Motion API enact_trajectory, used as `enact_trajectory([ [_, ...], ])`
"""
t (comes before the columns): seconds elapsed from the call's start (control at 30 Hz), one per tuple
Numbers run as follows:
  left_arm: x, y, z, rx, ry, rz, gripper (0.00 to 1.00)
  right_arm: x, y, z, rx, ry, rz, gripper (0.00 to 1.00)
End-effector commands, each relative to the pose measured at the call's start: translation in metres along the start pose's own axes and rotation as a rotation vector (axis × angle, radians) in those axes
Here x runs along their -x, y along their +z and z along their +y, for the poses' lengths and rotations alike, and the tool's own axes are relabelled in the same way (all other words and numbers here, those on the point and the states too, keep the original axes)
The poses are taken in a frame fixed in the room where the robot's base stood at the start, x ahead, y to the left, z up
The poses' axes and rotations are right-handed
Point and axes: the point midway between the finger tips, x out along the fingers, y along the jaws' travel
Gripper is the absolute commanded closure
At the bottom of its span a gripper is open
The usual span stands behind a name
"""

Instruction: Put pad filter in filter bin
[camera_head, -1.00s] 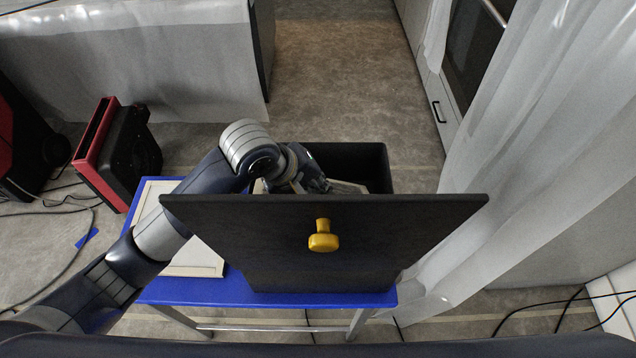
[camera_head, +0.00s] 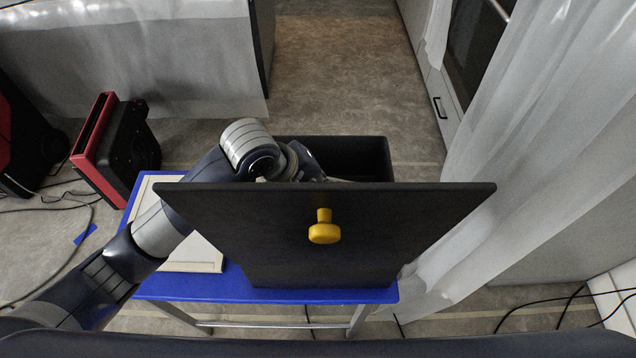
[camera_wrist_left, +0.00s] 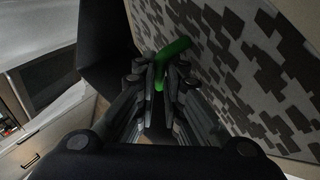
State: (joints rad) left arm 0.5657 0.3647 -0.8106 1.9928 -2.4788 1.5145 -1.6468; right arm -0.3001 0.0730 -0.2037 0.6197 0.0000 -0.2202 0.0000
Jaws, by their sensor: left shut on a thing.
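The pad filter (camera_wrist_left: 225,60), a pale panel with dark speckled patches and a green tab (camera_wrist_left: 175,48), fills the right of the left wrist view. My left gripper (camera_wrist_left: 159,70) is shut on the green tab. In the head view the black filter bin (camera_head: 362,152) stands on a blue table, its upright lid panel (camera_head: 270,225) with a yellow knob (camera_head: 324,228) facing me. My left arm reaches behind the panel to the bin's opening. The panel hides the gripper and nearly all of the pad filter. My right gripper is not in view.
A pale framed panel (camera_head: 195,255) lies on the blue table (camera_head: 215,287), left of the bin. A red and black fan unit (camera_head: 112,150) stands on the floor at left. Translucent sheeting (camera_head: 520,140) hangs close to the right. The floor behind the bin is clear.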

Motion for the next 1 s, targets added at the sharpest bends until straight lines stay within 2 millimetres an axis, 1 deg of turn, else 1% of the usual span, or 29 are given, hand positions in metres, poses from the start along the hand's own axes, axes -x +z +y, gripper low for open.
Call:
enact_trajectory([
  [0.03,0.001,0.000,0.000,0.000,0.000,0.000,0.86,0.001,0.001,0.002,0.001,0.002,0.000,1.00],
  [0.07,0.001,0.000,0.000,0.000,0.000,0.000,0.80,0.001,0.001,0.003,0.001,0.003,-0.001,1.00],
  [0.1,0.001,0.000,0.000,0.000,0.000,0.000,0.71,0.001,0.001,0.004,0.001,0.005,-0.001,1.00],
  [0.47,0.002,0.000,0.001,0.001,0.000,-0.001,0.71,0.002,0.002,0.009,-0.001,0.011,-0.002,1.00],
  [0.57,0.005,0.000,0.003,0.001,0.000,-0.002,0.71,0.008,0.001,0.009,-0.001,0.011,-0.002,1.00],
  [0.7,0.015,-0.001,0.009,0.002,0.000,-0.002,0.71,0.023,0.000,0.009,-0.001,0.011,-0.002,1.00],
  [0.73,0.017,-0.002,0.009,0.001,0.001,0.001,0.71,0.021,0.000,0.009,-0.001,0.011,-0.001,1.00],
  [0.8,0.031,-0.003,0.006,-0.004,0.005,0.005,0.71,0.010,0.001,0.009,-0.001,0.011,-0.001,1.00],
  [0.87,0.044,-0.003,0.005,-0.005,0.003,0.006,0.71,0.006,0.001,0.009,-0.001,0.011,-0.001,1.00],
  [1.0,0.079,-0.003,0.006,-0.004,0.004,0.007,0.71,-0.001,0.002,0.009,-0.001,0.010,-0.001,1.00],
])
